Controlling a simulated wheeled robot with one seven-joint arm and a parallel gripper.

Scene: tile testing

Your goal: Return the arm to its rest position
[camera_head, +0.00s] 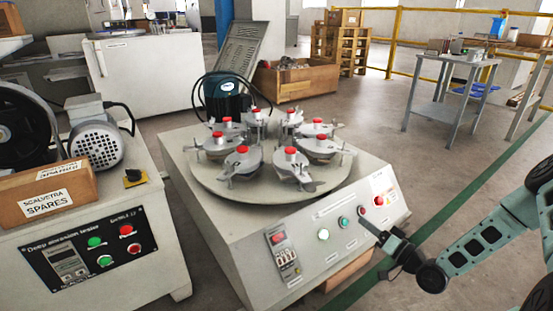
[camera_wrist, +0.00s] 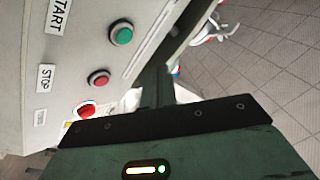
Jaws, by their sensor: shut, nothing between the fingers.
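My arm (camera_head: 480,243) reaches in from the right in the head view. My gripper (camera_head: 366,226) is at its end, in front of the right part of the sloped control panel of the machine with the round turntable (camera_head: 215,187). In the wrist view my gripper (camera_wrist: 156,78) shows its fingers shut together, with nothing held. The fingers are to the right of a green button (camera_wrist: 122,33) and a red button (camera_wrist: 98,78), with no visible contact. START and STOP labels are beside these buttons. A red knob (camera_wrist: 86,109) is partly hidden by the gripper body.
The machine's grey body (camera_head: 215,240) is close to my gripper. A second machine with a black control panel (camera_head: 85,250) and a cardboard box (camera_head: 45,195) stands at left. A metal table (camera_head: 450,62) is behind at right. The floor between is open.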

